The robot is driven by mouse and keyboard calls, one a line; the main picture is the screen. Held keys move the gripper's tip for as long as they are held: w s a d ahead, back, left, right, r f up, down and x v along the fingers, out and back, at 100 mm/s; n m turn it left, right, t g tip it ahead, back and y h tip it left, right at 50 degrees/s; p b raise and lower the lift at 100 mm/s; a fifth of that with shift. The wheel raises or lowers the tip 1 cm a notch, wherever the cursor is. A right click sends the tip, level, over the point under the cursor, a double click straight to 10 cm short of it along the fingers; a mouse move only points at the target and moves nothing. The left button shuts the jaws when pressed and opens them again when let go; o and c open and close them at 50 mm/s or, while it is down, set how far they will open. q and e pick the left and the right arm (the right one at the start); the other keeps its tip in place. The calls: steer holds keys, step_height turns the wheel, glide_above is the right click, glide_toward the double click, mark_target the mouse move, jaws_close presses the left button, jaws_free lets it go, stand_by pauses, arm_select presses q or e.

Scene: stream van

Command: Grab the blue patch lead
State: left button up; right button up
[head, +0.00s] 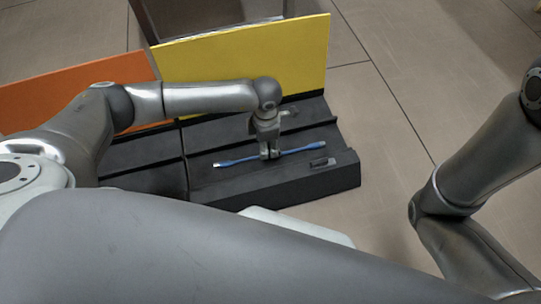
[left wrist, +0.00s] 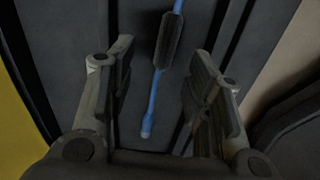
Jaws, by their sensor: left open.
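The blue patch lead (head: 238,161) lies almost straight across the black stepped tray, with a pale plug at its left end. My left gripper (head: 270,155) points down over the middle of the lead. In the left wrist view, the lead (left wrist: 156,95) runs between the two spread fingers of my left gripper (left wrist: 165,58). A dark oblong piece (left wrist: 169,40) sits around or over the lead there. The fingers look apart from the lead on both sides. My right arm shows at the right, but its gripper is out of view.
The black tray (head: 225,190) has raised ridges and a small dark block (head: 318,163) near its right front. A yellow panel (head: 245,55) stands behind it, and an orange panel (head: 60,92) stands at the left. Bare tiled floor (head: 400,130) lies to the right.

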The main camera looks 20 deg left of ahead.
arm_select(q)
steer(key=shift+d+f+b, duration=0.2)
steer(key=shift+f+b, duration=0.65)
steer(key=shift+d+f+b, duration=0.2)
steer(key=shift+f+b, duration=0.6)
steer(key=shift+f, duration=0.1)
steer(key=shift+d+f+b, duration=0.2)
steer(key=shift+f+b, duration=0.65)
steer(key=shift+c, duration=0.4)
jaws_close()
